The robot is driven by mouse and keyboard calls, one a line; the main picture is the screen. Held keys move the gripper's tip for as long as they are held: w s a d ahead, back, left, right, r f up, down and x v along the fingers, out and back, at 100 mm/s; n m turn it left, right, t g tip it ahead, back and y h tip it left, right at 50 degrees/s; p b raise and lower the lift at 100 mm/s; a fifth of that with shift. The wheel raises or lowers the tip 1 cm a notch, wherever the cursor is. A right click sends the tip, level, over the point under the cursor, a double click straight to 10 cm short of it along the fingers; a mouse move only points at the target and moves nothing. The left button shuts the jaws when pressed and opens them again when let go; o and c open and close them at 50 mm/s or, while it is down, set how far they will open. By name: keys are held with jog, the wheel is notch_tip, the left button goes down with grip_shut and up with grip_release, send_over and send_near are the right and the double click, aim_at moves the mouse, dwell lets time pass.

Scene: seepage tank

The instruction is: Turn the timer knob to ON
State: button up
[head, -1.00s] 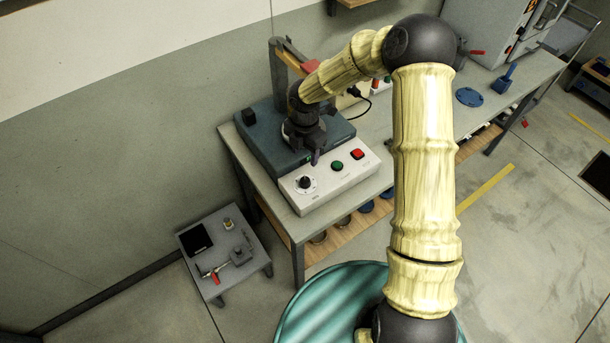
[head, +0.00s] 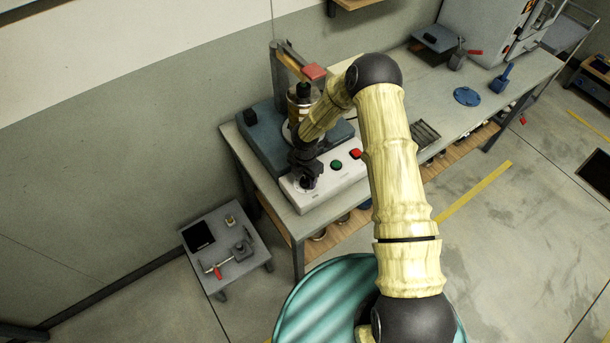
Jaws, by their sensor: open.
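The timer knob is a black knob on a white dial at the left end of the white control panel (head: 318,192). My gripper (head: 309,182) is now right over the knob and hides most or all of it, so I cannot tell which way it points. The jaws are open, and I cannot tell whether they touch the knob. The panel is the front of a blue-grey machine (head: 262,142) on the bench. A green button (head: 336,164) and a red button (head: 355,154) sit right of the knob.
A metal post with a red-handled lever (head: 314,72) stands on the machine behind my arm. A small grey stool (head: 226,258) with tools stands at lower left. A blue disc (head: 467,96) and a blue tool (head: 504,80) lie on the bench (head: 440,80) at right.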

jog(key=shift+c, duration=0.2)
jog(key=c, duration=0.9)
jog(key=shift+c, duration=0.2)
jog(key=shift+m+b, duration=0.3)
jog(key=shift+b, duration=0.15)
